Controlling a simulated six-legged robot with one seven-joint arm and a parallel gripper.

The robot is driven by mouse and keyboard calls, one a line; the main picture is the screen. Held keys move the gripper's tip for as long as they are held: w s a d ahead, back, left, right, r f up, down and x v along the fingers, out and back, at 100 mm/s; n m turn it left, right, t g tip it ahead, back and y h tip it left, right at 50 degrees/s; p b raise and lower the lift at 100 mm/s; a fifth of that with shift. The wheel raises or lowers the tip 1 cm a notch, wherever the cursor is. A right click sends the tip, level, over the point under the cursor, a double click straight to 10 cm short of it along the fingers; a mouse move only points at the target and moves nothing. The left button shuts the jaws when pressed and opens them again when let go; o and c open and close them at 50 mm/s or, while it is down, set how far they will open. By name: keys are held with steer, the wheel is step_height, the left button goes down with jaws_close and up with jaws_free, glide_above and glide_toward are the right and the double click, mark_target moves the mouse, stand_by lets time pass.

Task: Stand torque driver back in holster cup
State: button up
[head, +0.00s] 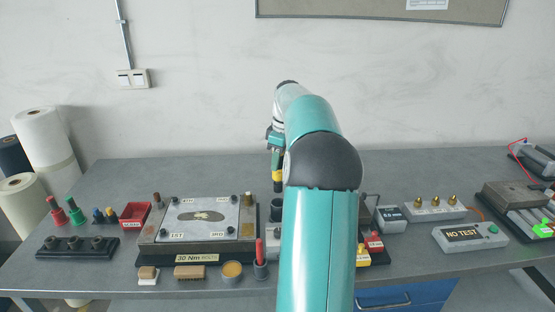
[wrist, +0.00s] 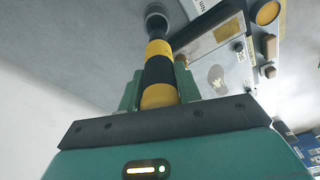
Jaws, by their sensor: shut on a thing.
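The torque driver (wrist: 158,68), banded yellow and black, is between the two green fingers of my gripper (wrist: 160,92). In the head view the driver (head: 277,180) hangs upright below my gripper (head: 275,152), which is shut on it. A dark round holster cup (head: 277,205) stands on the bench just under the driver's lower end. In the wrist view the cup (wrist: 157,18) shows as a grey ring beyond the driver's far end. I cannot tell whether the driver's tip is inside the cup or just above it. My arm hides part of the area right of the cup.
A fixture with a light plate (head: 205,217) stands close left of the cup. A red pen-like tool in a small holder (head: 260,262) stands in front. A grey box (head: 391,219) and a NO TEST box (head: 469,236) are to the right.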

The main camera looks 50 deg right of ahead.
steer(key=shift+d, duration=0.1)
glide_above(278, 189)
steer(key=d, duration=0.1)
steer(key=shift+w+d+f, duration=0.1)
steer(key=shift+w+f, duration=0.1)
steer(key=shift+f, duration=0.95)
steer(key=shift+w+d+f, duration=0.1)
steer(key=shift+w+f, duration=0.1)
steer(key=shift+f, duration=1.05)
steer(key=shift+f, duration=3.25)
steer(key=o, duration=1.2)
steer(key=shift+c, duration=0.2)
step_height(278, 189, up, 14)
steer(key=s, duration=0.2)
steer(key=shift+d+f, duration=0.2)
steer(key=shift+d, duration=0.05)
